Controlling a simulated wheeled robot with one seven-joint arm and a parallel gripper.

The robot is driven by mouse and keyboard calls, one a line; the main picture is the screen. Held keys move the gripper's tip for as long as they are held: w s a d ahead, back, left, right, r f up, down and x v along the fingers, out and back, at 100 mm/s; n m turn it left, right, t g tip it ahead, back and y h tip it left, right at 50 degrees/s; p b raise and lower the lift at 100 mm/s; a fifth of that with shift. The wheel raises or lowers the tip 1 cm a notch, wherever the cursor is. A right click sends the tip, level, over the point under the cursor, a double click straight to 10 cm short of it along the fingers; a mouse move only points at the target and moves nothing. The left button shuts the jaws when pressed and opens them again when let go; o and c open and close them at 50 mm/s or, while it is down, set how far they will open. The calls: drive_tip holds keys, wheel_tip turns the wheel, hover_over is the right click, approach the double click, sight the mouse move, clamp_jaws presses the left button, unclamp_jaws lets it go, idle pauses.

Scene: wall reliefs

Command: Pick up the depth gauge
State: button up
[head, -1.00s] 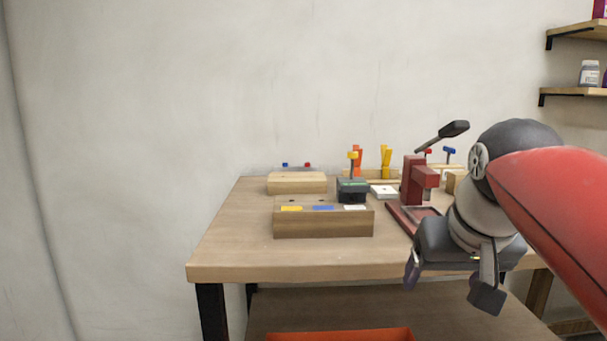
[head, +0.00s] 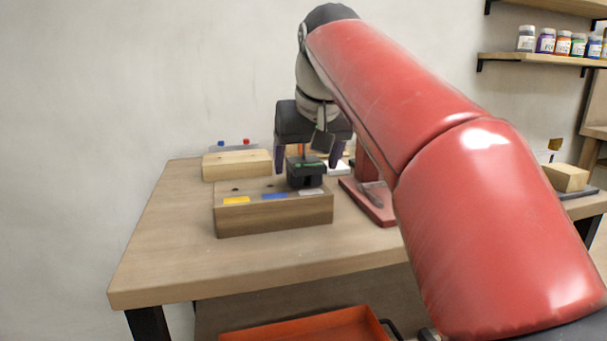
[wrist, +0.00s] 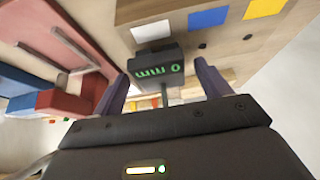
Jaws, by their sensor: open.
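The depth gauge (head: 307,174) is a small black block with a green readout and a thin upright stem. It stands at the right end of a wooden block (head: 272,214) that carries yellow, blue and white labels. My gripper (head: 308,158) is open above the gauge, with one finger on each side of its stem. The top of the stem is hidden in the head view.
A red press (head: 368,202) stands just right of the gauge, partly behind my arm. A lower wooden block (head: 237,165) lies behind on the left. An orange tray (head: 305,328) is below. The left and front of the table (head: 170,245) are clear.

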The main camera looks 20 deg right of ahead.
drive_tip(key=shift+x, duration=0.8)
drive_tip(key=shift+r, duration=0.1)
drive_tip(key=c, duration=1.3)
